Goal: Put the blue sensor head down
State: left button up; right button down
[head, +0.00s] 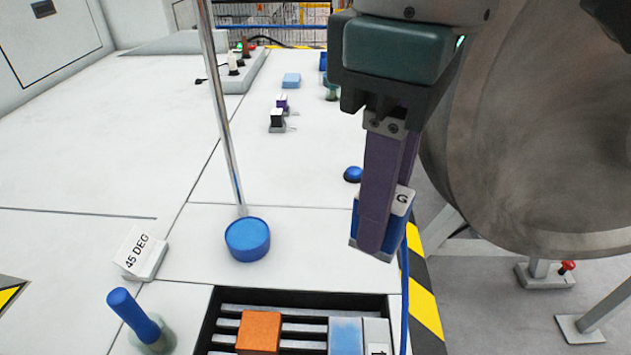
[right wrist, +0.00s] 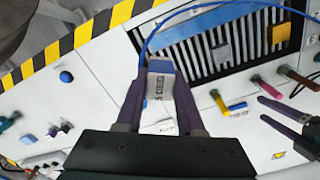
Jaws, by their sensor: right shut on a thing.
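The blue sensor head (head: 399,230) has a pale grey end marked with a G. It is between the purple fingers of my right gripper (head: 375,245), which is shut on it and holds it near the right edge of the white worktop. The sensor head (right wrist: 160,68) also shows between the fingers in the right wrist view. A blue cable (head: 404,290) runs from it. My left gripper (right wrist: 261,100) shows at the right of the right wrist view, its dark fingers apart and empty. The fingers hide part of the sensor head in the head view.
A slotted black tray (head: 211,312) holds an orange block (head: 259,331) and a light blue block (head: 345,336). A blue round base (head: 247,241) carries an upright metal rod. A 45 DEG block (head: 140,254) lies left. A large metal wheel (head: 540,130) stands right.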

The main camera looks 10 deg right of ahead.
jog(key=shift+n, duration=0.6)
jog(key=f+b, duration=0.1)
jog(key=f, duration=0.5)
jog(key=f+b, duration=0.2)
jog(key=f, duration=0.3)
jog(key=a+f+b, duration=0.1)
jog(key=f, duration=0.5)
jog(key=shift+s+f, duration=0.3)
jog(key=shift+s, duration=0.05)
notch_tip(320, 180, down, 5)
jog(key=shift+r+b, duration=0.1)
jog(key=shift+b, duration=0.9)
jog(key=shift+f, duration=0.25)
jog(key=c, duration=0.5)
grip_release()
